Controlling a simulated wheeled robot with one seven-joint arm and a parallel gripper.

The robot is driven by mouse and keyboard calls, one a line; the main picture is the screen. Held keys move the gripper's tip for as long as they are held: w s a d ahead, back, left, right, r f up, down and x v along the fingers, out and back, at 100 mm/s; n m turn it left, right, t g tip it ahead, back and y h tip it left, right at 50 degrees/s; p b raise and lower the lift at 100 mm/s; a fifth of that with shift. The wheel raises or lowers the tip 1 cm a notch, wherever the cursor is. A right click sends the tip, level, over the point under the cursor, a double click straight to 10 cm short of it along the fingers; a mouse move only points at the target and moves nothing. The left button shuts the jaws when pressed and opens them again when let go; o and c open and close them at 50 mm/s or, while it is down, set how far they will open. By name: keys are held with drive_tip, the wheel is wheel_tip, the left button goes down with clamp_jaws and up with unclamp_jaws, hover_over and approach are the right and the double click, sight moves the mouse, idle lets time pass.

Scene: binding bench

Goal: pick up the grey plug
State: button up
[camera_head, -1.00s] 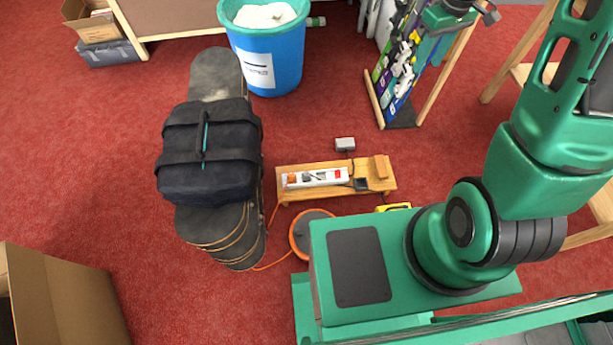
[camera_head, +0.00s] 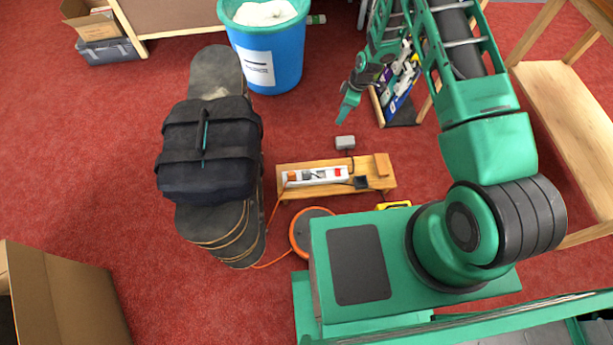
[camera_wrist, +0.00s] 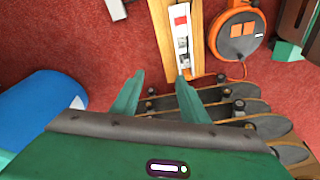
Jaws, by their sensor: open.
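A white power strip (camera_head: 318,176) lies on a wooden board (camera_head: 375,183) on the red carpet. A small grey plug (camera_head: 307,175) appears to sit in it, between an orange plug (camera_head: 291,177) and a red switch. In the wrist view the strip (camera_wrist: 183,14) runs up the middle, with a grey shape on it that looks like the plug (camera_wrist: 182,43). My gripper (camera_head: 343,117) is open and empty, above the floor behind the board in the head view. In the wrist view its fingertips (camera_wrist: 160,78) are apart, the right one near the board's end.
A grey box (camera_head: 345,142) lies behind the board. An orange cable reel (camera_head: 299,238) is in front, partly hidden by my base. Stacked skateboards (camera_head: 215,222) with a black bag (camera_head: 208,165) stand left. A blue bin (camera_head: 275,60) and a display rack (camera_head: 400,105) stand behind.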

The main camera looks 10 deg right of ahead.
drive_tip(key=s+a+f+n, duration=0.25)
drive_tip(key=a+f, duration=0.25)
drive_tip(key=f, duration=0.7)
drive_tip(key=n+y, duration=0.2)
approach(307, 171)
drive_tip(key=x, duration=0.5)
drive_tip(key=shift+s+d+f, duration=0.15)
drive_tip(key=shift+s+f, duration=0.05)
drive_tip(key=shift+f, duration=0.15)
drive_tip(key=shift+a+x, duration=0.1)
drive_tip(key=shift+x, duration=1.2)
drive_tip(key=shift+a+x, duration=0.15)
drive_tip(key=shift+x, duration=1.1)
drive_tip(key=shift+w+r, duration=0.1)
drive_tip(key=shift+w, duration=0.05)
drive_tip(key=c, duration=1)
